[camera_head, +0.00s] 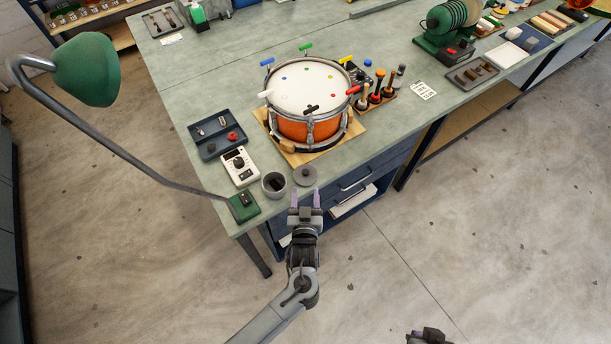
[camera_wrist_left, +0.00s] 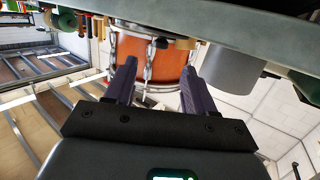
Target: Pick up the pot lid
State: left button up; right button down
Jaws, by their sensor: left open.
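The pot lid (camera_head: 305,175) is a small grey disc with a knob, lying on the bench near its front edge. The grey pot (camera_head: 273,184) stands open just left of it, with something dark inside. My left gripper (camera_head: 305,197) is open and empty, its two purple fingers pointing toward the lid from the front edge, apart from it in the picture. In the left wrist view, the open fingers (camera_wrist_left: 158,70) frame the orange drum (camera_wrist_left: 150,60), and the pot (camera_wrist_left: 231,70) appears upside down on the right. I cannot make out the lid there. Only a dark piece of my right gripper (camera_head: 428,336) shows.
The drum (camera_head: 308,128) stands on a wooden board behind the lid. A white meter box (camera_head: 240,166), a blue tray (camera_head: 217,134) and the green lamp base (camera_head: 244,206) are to the left. The bench's front edge runs close by. Open floor lies in front.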

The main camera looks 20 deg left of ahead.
aim_at(306, 175)
pick_arm(q)
jog(key=shift+b+x, duration=0.4)
jog(key=shift+x, duration=3.3)
jog(key=shift+a+f, duration=0.1)
jog(key=shift+c, duration=0.4)
grip_shut()
